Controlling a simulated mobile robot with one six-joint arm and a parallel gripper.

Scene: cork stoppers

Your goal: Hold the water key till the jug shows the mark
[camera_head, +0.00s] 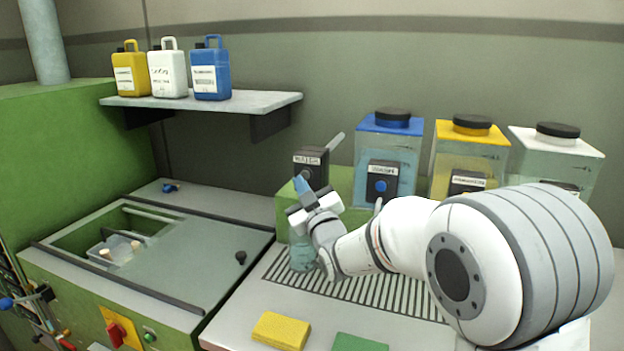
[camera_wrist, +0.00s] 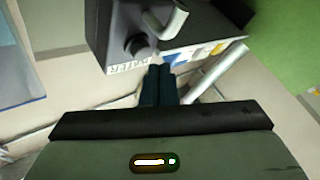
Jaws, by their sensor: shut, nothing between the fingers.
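A dark box (camera_head: 311,165) with a white label and a pale lever (camera_head: 336,142) stands on a green block behind the grate; I cannot read its label surely. My gripper (camera_head: 301,184) is in front of the box. Its fingers (camera_wrist: 160,72) are together with nothing between them, tips close to the labelled face; I cannot tell whether they touch. A teal, see-through jug (camera_head: 301,256) stands on the grate below my gripper, partly hidden by my wrist; its mark and level cannot be made out.
Blue (camera_head: 388,150), yellow (camera_head: 466,155) and clear (camera_head: 555,150) tanks stand behind my arm. A yellow sponge (camera_head: 281,331) and a green pad (camera_head: 360,343) lie in front of the grate (camera_head: 375,293). A green-sided basin counter is left. A shelf (camera_head: 215,104) holds several bottles.

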